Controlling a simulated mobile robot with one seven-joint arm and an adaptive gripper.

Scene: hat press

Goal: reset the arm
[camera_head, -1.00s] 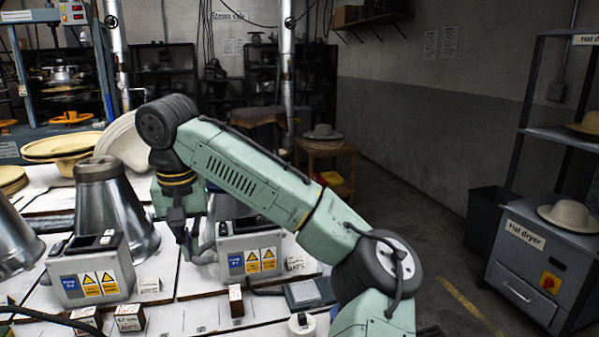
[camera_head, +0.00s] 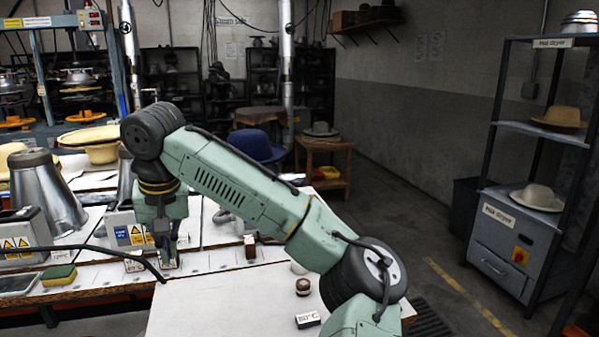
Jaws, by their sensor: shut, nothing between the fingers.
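My pale green arm (camera_head: 240,188) crosses the head view from the lower right to an elbow at the upper left, then bends down. My gripper (camera_head: 166,262) is dark and small at the end of the hanging forearm. It points down over the front part of the white worktable (camera_head: 235,283), close to small labelled blocks. Its fingers are shut with nothing held. Whether the fingertips touch the table cannot be told. The arm hides part of the bench behind it.
A grey control box (camera_head: 124,228) and a metal cone (camera_head: 45,190) stand left of my gripper. A blue hat (camera_head: 255,147) shows behind my arm. A sponge (camera_head: 59,274) and a black cable lie at lower left. The hat dryer rack (camera_head: 515,240) stands right, beyond open floor.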

